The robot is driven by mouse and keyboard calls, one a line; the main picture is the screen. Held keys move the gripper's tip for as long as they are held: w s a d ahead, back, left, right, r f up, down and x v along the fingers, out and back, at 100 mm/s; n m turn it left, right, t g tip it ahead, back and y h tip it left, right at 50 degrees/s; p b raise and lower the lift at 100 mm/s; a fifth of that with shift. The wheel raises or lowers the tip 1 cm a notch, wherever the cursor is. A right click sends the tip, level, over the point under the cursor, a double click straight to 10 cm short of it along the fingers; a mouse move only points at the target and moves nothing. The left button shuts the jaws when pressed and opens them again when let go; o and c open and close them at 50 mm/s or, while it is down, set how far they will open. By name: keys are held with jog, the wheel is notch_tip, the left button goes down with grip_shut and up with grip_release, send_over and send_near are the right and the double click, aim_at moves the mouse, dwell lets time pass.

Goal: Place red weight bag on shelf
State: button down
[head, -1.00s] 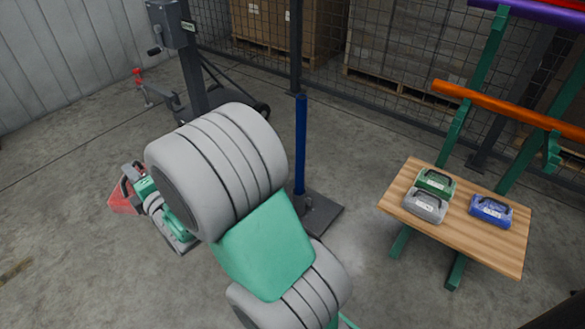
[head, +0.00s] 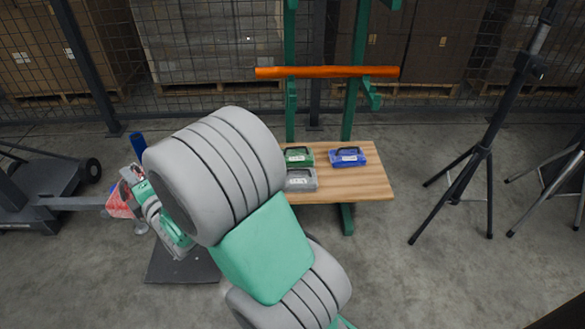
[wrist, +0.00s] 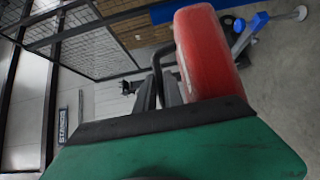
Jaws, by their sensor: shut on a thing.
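The red weight bag (head: 120,206) hangs from my gripper (head: 130,177) at the left of the head view, partly hidden behind my arm. In the wrist view the red bag (wrist: 206,52) fills the upper middle, with my gripper (wrist: 160,85) shut on its dark handle. The wooden shelf (head: 345,186) is right of my arm, apart from the bag. On it are a green weight bag (head: 298,157), a grey one (head: 300,180) and a blue one (head: 347,157). My arm hides the shelf's left end.
An orange bar (head: 328,72) crosses the green rack above the shelf. A black tripod (head: 485,150) stands to the right. A blue post (head: 137,146) on a dark base plate (head: 182,268) and a wheeled stand (head: 45,190) are at left.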

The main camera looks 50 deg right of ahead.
jog(key=s+d+f+m+g+h+p, duration=0.15)
jog(key=d+f+m+h, duration=0.35)
jog(key=d, duration=1)
jog(key=d+f+m+g+h+p, duration=0.3)
jog(key=d+f+h, duration=0.3)
jog(key=d, duration=0.9)
jog(key=s+d+m+g+h+p, duration=0.3)
jog(key=s+d+m+g+h, duration=0.7)
jog(key=s+d, duration=1.15)
jog(key=shift+s+d+f+n+g+y+b, duration=0.25)
jog(key=shift+s+d+f+y+b, duration=0.6)
jog(key=shift+d+f, duration=1.45)
jog(key=shift+s+d+f+g+y+b, duration=0.15)
jog(key=shift+s+d+f+g+b, duration=0.35)
jog(key=shift+d+f+b, duration=1.2)
jog(key=shift+s+d+f+n+g+y+b, duration=0.2)
jog(key=shift+s+d+f+y+b, duration=0.45)
jog(key=shift+d+f, duration=2.15)
jog(key=shift+s+a, duration=0.1)
